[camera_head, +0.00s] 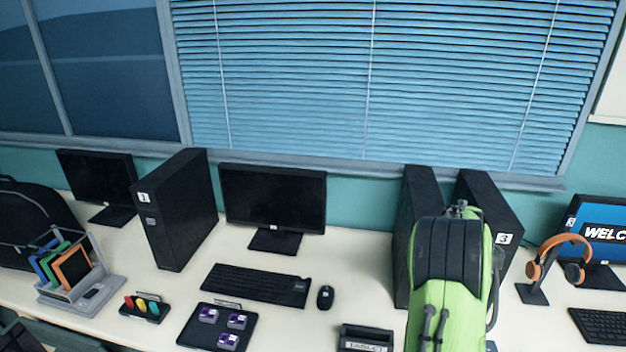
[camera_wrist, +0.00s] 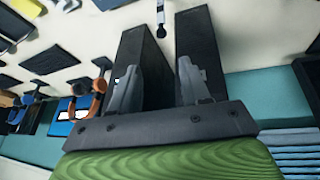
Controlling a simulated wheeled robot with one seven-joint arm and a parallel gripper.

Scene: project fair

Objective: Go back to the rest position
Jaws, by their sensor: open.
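My gripper (camera_wrist: 159,64) shows in the wrist view as two grey fingers rising from a grey bar. The fingers are well apart and nothing is between them. Two black computer towers stand beyond them; the left one (camera_wrist: 141,52) and the right one (camera_wrist: 196,40) show upside down. A green ribbed surface fills the bottom of the wrist view below the bar. In the head view I cannot make out the fingers with certainty. A lime-green and black shape hides part of the right-hand towers there; I cannot tell what belongs to it.
A black tower (camera_head: 175,210), a monitor (camera_head: 272,200), a keyboard (camera_head: 256,284) and a mouse (camera_head: 325,297) stand on the white table (camera_head: 345,265). A black bag (camera_head: 30,222) and a folder rack (camera_head: 80,285) are at left. Orange headphones (camera_head: 573,270) hang on a stand at right.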

